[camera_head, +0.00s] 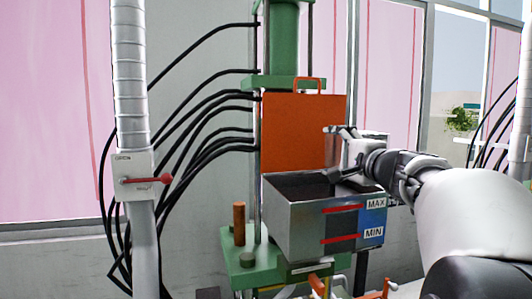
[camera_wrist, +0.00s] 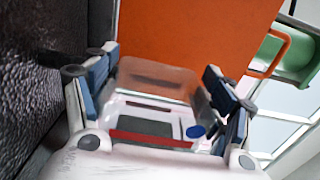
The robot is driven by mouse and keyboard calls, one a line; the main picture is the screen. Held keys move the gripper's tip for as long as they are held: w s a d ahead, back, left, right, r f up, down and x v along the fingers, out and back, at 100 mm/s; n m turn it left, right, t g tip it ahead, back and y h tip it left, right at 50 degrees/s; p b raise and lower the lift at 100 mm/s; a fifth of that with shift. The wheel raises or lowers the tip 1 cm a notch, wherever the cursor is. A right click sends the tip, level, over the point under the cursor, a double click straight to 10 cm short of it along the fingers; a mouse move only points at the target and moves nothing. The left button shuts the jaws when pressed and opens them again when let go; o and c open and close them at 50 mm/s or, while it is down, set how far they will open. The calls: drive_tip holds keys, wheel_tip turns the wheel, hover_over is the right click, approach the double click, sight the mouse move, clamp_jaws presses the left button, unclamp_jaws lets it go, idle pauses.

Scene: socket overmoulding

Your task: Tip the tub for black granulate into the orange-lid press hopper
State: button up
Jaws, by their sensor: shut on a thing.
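The press hopper (camera_head: 292,222) is a steel box with red MAX and MIN marks, in the middle of the head view. Its orange lid (camera_head: 300,128) stands open behind it; the lid also fills the upper wrist view (camera_wrist: 190,35). My gripper (camera_head: 346,148) is above the hopper's right rear side, shut on a pale, partly see-through tub (camera_head: 374,139). In the wrist view the tub (camera_wrist: 155,80) sits between the two blue-padded fingers (camera_wrist: 160,95), tilted over. Dark grainy material (camera_wrist: 40,70) shows at the left of the wrist view. The tub's contents cannot be made out.
The green press column (camera_head: 284,35) rises behind the lid. Black hoses (camera_head: 190,100) run to its left. A pale pipe with a red-handled valve (camera_head: 145,180) stands at the left. Windows are behind. The space above the hopper's left half is free.

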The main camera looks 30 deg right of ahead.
drive_tip(key=shift+a+n+b, duration=0.1)
drive_tip(key=shift+n+b, duration=0.2)
drive_tip(key=shift+b, duration=0.15)
idle(0.4)
drive_tip(key=shift+s+d+r+m+p, duration=0.15)
drive_tip(key=shift+d+m+p, duration=0.35)
drive_tip(key=shift+m+p, duration=0.45)
drive_tip(key=shift+d+m, duration=0.45)
drive_tip(key=shift+m, duration=0.6)
drive_tip(key=shift+a+f, duration=0.1)
drive_tip(key=shift+f, duration=0.1)
drive_tip(key=d+m+p, duration=0.1)
drive_tip(key=d, duration=0.1)
drive_tip(key=s+d+m+p, duration=0.1)
drive_tip(key=d+m+p, duration=0.1)
drive_tip(key=d, duration=0.1)
drive_tip(key=shift+s+f, duration=0.15)
drive_tip(key=shift+f, duration=0.05)
drive_tip(key=shift+d+f, duration=0.1)
drive_tip(key=shift+d, duration=0.05)
